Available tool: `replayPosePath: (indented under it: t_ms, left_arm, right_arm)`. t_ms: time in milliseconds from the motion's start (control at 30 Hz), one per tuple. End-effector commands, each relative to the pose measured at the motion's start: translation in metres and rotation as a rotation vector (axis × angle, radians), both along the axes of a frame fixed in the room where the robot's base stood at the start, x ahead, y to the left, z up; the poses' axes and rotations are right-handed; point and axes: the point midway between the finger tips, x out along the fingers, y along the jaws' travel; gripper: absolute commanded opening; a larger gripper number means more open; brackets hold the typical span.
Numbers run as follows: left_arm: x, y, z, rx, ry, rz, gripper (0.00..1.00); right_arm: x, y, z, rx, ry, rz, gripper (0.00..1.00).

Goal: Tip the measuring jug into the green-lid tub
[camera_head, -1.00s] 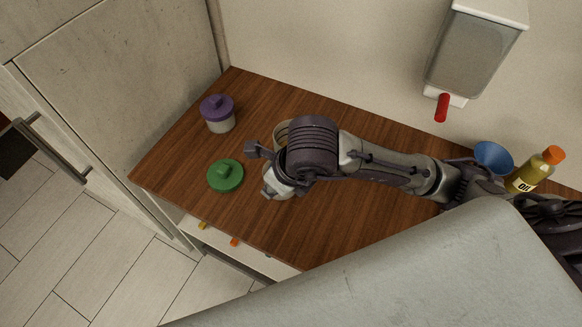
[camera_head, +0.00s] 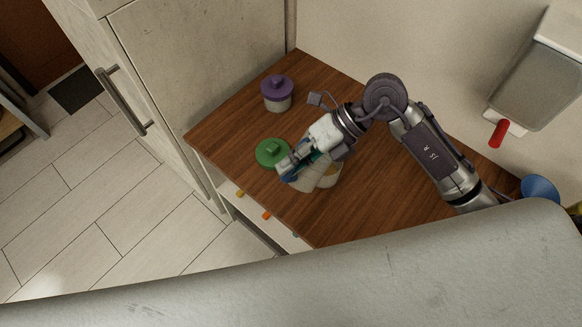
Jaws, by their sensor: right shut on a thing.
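My right gripper (camera_head: 290,169) reaches down to the left over the counter and is shut on the measuring jug (camera_head: 307,182), a pale container largely covered by the fingers. The jug appears tilted. A pale open tub (camera_head: 331,178) shows just right of the jug, partly hidden by my gripper. I cannot tell whether the two touch or whether anything is flowing. The green lid (camera_head: 272,152) lies flat on the counter, left of my gripper. My left gripper is out of view.
A purple-lidded tub (camera_head: 277,93) stands at the back left of the wooden counter (camera_head: 390,205). A blue funnel-like bowl (camera_head: 540,188) is at the right. A wall dispenser with a red lever (camera_head: 499,133) hangs above. A tall cabinet borders the left.

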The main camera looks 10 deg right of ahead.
Motion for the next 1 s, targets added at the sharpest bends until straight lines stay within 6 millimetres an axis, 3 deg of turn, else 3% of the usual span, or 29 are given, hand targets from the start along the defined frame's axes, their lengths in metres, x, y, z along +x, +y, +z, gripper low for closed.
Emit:
replayPosePath:
  t_ms: [133,533,700,1000]
  left_arm:
    - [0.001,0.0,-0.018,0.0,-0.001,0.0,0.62]
    - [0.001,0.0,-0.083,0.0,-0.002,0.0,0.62]
    - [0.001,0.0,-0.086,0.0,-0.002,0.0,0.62]
    - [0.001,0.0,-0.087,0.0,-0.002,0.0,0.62]
  right_arm:
    - [0.012,-0.014,-0.001,0.208,0.153,-0.007,0.0]
    - [0.046,-0.062,-0.015,0.62,0.457,-0.002,0.0]
    - [0.056,-0.075,-0.001,0.724,0.533,0.001,0.0]
    - [0.059,-0.08,0.004,0.764,0.566,0.004,0.0]
